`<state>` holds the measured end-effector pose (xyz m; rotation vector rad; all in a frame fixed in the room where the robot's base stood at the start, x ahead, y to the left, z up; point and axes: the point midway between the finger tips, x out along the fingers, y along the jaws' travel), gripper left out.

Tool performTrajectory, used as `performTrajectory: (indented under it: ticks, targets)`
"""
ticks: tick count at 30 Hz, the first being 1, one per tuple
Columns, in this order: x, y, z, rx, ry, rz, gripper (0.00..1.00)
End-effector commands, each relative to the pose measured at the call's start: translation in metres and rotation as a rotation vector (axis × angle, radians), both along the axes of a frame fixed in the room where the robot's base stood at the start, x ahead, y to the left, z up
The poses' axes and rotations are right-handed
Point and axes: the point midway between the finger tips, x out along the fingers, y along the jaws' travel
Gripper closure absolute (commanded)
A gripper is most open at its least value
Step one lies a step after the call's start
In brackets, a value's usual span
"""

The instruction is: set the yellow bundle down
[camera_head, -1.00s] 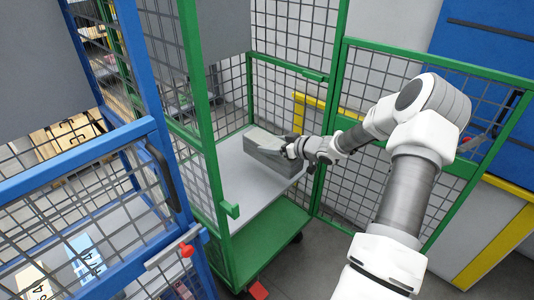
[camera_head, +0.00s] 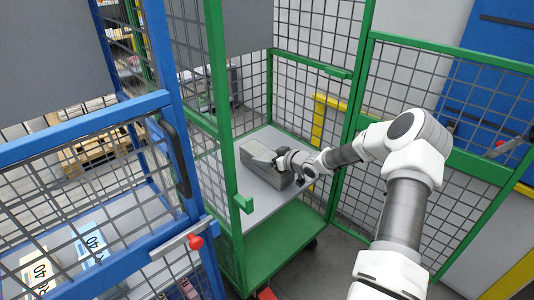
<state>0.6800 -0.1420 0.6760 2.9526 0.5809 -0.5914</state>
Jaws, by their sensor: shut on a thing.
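My gripper (camera_head: 283,163) is shut on one end of a grey, block-shaped bundle (camera_head: 262,155). No yellow shows on the bundle in this view. The bundle is inside the green mesh trolley, low over its pale grey shelf (camera_head: 262,205). It looks level and close against the shelf, but I cannot tell whether it touches fully. The fingertips are small and partly hidden by the bundle and wrist.
Green mesh walls and an open green door (camera_head: 440,150) stand around the shelf. A blue mesh trolley (camera_head: 80,130) with labelled bundles (camera_head: 90,243) stands at the left. Bare shelf lies in front of the bundle.

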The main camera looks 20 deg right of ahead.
Motion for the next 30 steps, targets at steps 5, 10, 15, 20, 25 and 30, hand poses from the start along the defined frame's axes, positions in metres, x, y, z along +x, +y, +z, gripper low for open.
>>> performTrajectory:
  ticks: [5, 10, 15, 20, 25, 30]
  targets:
    - [0.002, 0.000, 0.003, 0.000, -0.010, 0.000, 1.00]
    - [0.002, 0.001, 0.001, 0.001, -0.009, 0.001, 1.00]
    - [0.000, 0.000, -0.004, 0.000, -0.001, 0.000, 0.00]
    - [0.000, 0.000, -0.004, 0.000, -0.001, 0.000, 0.00]
    - [-0.003, -0.002, 0.002, -0.001, -0.001, -0.001, 0.00]
    - [-0.028, -0.012, 0.015, -0.002, 0.000, -0.001, 0.00]
